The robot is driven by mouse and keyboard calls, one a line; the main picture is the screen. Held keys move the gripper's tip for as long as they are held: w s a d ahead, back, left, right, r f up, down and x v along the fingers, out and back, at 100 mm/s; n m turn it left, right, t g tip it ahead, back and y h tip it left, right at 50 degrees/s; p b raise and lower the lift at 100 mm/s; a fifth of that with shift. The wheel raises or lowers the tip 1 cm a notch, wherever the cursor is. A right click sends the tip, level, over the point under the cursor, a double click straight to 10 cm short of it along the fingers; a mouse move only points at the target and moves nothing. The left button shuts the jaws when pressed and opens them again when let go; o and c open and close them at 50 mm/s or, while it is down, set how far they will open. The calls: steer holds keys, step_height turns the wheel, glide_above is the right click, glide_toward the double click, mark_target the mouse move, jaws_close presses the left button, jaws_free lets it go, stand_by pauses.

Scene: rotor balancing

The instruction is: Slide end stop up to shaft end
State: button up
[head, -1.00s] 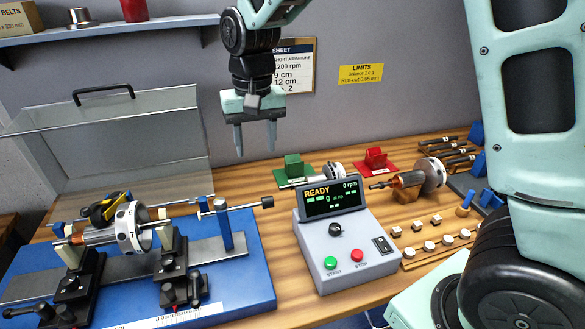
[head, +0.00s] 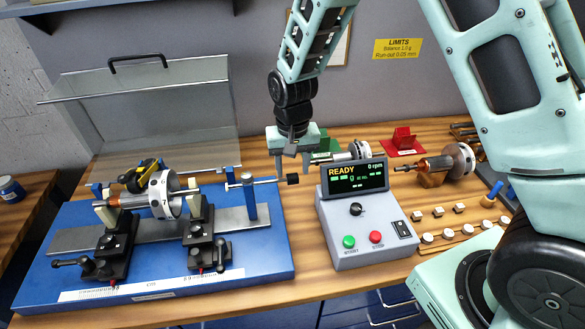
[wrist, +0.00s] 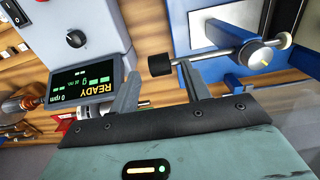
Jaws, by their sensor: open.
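The end stop is a thin metal rod (head: 268,183) through a blue post (head: 250,198), with a black knob (head: 292,179) at its right end. In the wrist view, the knob (wrist: 160,65) appears between my gripper's fingertips, and the rod runs right to the blue post (wrist: 256,55). The rotor (head: 160,197) rests level on the two stands, its shaft pointing toward the stop. A gap seems to separate shaft end and stop, but the contact is too small to tell. My gripper (head: 292,175) is open and points down around the knob; I cannot tell whether it touches.
The balancer's control box (head: 360,215), reading READY, stands close right of the knob. A raised clear cover (head: 145,115) is behind the blue base (head: 70,225). A second rotor (head: 448,163) and a green stand (head: 325,150) are further back.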

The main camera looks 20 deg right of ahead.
steer(key=shift+f, duration=1.35)
steer(key=shift+c, duration=0.4)
